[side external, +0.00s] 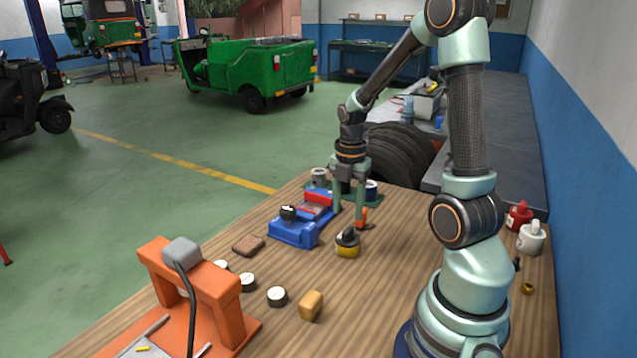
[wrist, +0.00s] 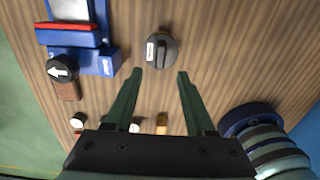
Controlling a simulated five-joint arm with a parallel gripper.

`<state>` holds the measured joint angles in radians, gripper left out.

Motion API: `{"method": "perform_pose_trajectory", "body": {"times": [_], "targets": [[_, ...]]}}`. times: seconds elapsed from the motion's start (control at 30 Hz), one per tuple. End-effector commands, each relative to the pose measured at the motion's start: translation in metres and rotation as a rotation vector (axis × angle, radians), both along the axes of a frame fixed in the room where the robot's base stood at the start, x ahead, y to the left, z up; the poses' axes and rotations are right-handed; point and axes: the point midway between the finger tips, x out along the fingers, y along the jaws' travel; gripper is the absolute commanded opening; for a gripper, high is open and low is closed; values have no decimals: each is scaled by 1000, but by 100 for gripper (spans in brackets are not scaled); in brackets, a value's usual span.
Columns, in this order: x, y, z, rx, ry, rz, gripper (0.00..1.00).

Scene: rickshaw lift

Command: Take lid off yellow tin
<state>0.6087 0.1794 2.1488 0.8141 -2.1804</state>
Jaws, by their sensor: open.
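The yellow tin (side external: 347,251) stands upright on the wooden bench, with a dark lid (side external: 347,238) on top. The lid has a raised grip bar and a small pale label. In the wrist view the lid (wrist: 161,48) is seen from above, just beyond the fingertips, and it hides the yellow body. My gripper (side external: 348,214) is open and empty above the tin, pointing down. In the wrist view its two fingertips (wrist: 160,74) lie either side of the lid's line, apart from it.
A blue vise (side external: 294,233) with red parts and a dark knob (wrist: 62,69) stands left of the tin. An orange frame (side external: 190,280), several round pale-topped pieces and a tan block (side external: 311,305) are nearer the camera. Red (side external: 519,215) and white (side external: 531,238) containers stand right.

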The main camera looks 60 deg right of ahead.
Motion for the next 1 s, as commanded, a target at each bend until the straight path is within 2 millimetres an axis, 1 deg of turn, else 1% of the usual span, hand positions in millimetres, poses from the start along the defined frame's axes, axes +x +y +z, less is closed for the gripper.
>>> {"method": "perform_pose_trajectory", "body": {"times": [0.17,0.37,0.5,0.6,0.8,0.83,0.87,0.9,0.97,1.0], "targets": [[-1,-1,-11,1,1,-1,55],[-2,-7,-37,3,4,-3,55],[-1,-7,-53,2,2,-1,55],[-1,-7,-57,0,0,-1,55],[-1,-7,-57,-1,-1,-1,55],[-1,-7,-57,-1,-1,-1,51],[-1,-7,-57,-1,-1,-1,40],[-1,-7,-57,-1,-1,-1,24],[-1,-7,-57,-1,-1,-1,1],[-1,-7,-57,0,-1,-1,0]]}}
